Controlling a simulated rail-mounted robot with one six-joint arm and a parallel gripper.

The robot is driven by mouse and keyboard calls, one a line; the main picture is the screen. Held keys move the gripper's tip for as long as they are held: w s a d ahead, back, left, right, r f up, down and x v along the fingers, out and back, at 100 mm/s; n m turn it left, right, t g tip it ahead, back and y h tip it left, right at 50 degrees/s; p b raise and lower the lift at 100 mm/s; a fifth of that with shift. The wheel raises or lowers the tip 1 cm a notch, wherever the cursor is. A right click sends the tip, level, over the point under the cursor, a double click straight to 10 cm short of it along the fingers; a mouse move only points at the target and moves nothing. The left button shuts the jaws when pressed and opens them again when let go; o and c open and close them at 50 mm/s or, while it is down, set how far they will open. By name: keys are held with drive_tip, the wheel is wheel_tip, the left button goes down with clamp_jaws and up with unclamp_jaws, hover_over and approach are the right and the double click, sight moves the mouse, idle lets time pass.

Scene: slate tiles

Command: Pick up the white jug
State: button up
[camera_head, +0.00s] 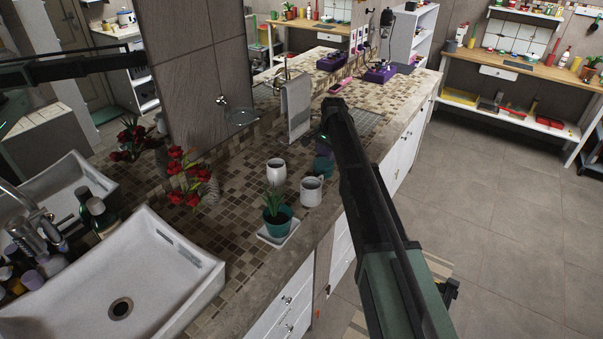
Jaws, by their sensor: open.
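Two white vessels stand upright close together on the mosaic counter. The nearer one (312,192) is wide and squat, and the farther one (276,172) is a little to its left. I cannot tell for sure which is the white jug. Both stand to the left of my arm, which reaches from the lower right up over the counter's front edge. I cannot make out my gripper's fingers; the far end of my arm is hidden or too dark to read. No hold on either white vessel shows.
A teal pot with a plant (277,220) stands on a white saucer just in front of the vessels. A teal item (324,166) sits behind them beside my arm. Red flowers (185,178) and a white sink (120,285) are left; a towel (297,105) hangs behind.

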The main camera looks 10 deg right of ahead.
sight(322, 176)
drive_tip(key=shift+m, duration=0.4)
drive_tip(key=f+b, duration=0.7)
drive_tip(key=s+a+f+b, duration=0.1)
drive_tip(key=f+b, duration=0.3)
drive_tip(key=shift+s, duration=0.1)
drive_tip(key=shift+r, duration=0.3)
clamp_jaws()
